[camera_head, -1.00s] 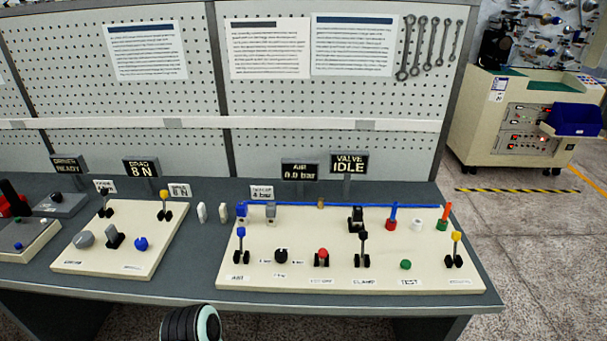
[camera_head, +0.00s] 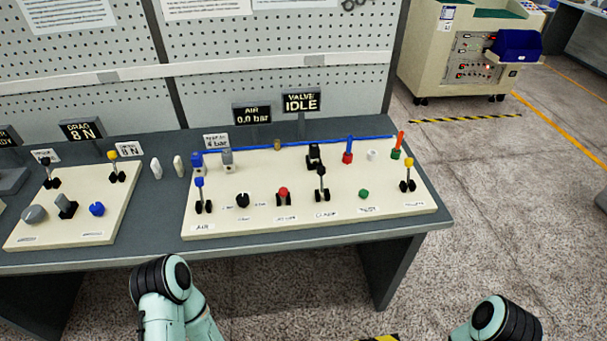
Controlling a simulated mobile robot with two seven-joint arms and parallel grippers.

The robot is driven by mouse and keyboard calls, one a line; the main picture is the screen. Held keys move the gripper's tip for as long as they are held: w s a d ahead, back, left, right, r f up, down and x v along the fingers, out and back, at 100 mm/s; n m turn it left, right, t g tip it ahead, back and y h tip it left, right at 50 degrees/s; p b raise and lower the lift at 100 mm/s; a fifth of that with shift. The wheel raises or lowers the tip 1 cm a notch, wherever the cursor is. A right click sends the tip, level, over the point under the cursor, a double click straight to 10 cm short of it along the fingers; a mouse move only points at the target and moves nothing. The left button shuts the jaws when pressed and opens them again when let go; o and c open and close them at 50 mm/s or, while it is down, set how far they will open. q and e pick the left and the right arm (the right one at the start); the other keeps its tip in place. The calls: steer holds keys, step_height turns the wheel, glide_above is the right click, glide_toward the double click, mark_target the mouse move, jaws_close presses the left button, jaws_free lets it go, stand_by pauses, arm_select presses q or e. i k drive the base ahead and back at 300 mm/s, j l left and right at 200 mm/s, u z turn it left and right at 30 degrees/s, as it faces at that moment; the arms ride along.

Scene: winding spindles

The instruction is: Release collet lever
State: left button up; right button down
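A cream panel (camera_head: 300,213) on the workbench carries several levers. A yellow-knobbed lever (camera_head: 408,172) stands upright at its right end, its label too small to read. A black-knobbed lever (camera_head: 321,182) stands at the label that seems to read CLAMP. A blue-knobbed lever (camera_head: 200,192) stands at the AIR label. I cannot tell for sure which is the collet lever. Parts of both my arms show at the bottom edge, in front of the bench and apart from the panel. Neither gripper is in view.
A second cream panel (camera_head: 108,213) with a yellow-knobbed lever (camera_head: 113,160) lies to the left. Signs read VALVE IDLE (camera_head: 301,103) and AIR 0.0 bar (camera_head: 252,114). A red button (camera_head: 283,192) and a green button (camera_head: 364,194) sit on the main panel. Open floor lies to the right.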

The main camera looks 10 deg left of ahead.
mark_target(408, 162)
steer(key=i+l+u, duration=0.15)
steer(key=l+u, duration=0.3)
steer(key=i+l+u, duration=0.1)
steer(key=l+u, duration=0.15)
steer(key=u, duration=0.25)
steer(key=l+u, duration=0.3)
steer(key=l, duration=2.5)
